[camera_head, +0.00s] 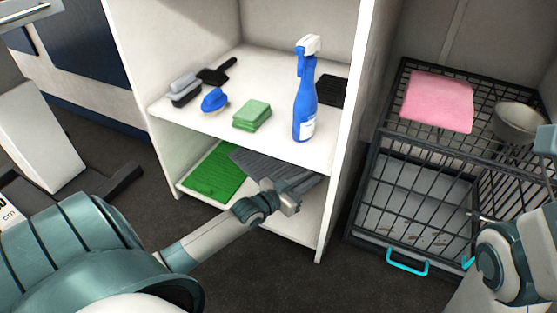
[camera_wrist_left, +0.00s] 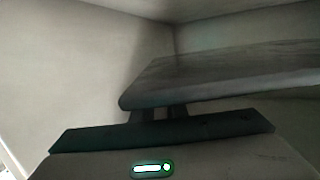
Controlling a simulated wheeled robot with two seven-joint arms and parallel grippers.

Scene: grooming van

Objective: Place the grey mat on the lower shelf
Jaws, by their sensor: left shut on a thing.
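The grey mat (camera_head: 250,163) is inside the lower compartment of the white shelf unit, beside the green mat (camera_head: 214,173) and partly over or against it; I cannot tell which. My left gripper (camera_head: 292,192) reaches into the compartment from the front and is shut on the grey mat's near edge. In the left wrist view the mat (camera_wrist_left: 225,75) extends from the fingers (camera_wrist_left: 165,113) as a flat grey slab, with the compartment walls behind. The lower shelf (camera_head: 300,225) shows bare at its right front. My right arm shows at the right edge, but its gripper is not visible.
The upper shelf (camera_head: 180,117) holds brushes (camera_head: 215,100), green cloths (camera_head: 252,115), a blue spray bottle (camera_head: 305,100) and a black item (camera_head: 332,90). A black wire crate (camera_head: 410,190) stands right, with a pink towel (camera_head: 437,100) and metal bowl (camera_head: 518,120) on top.

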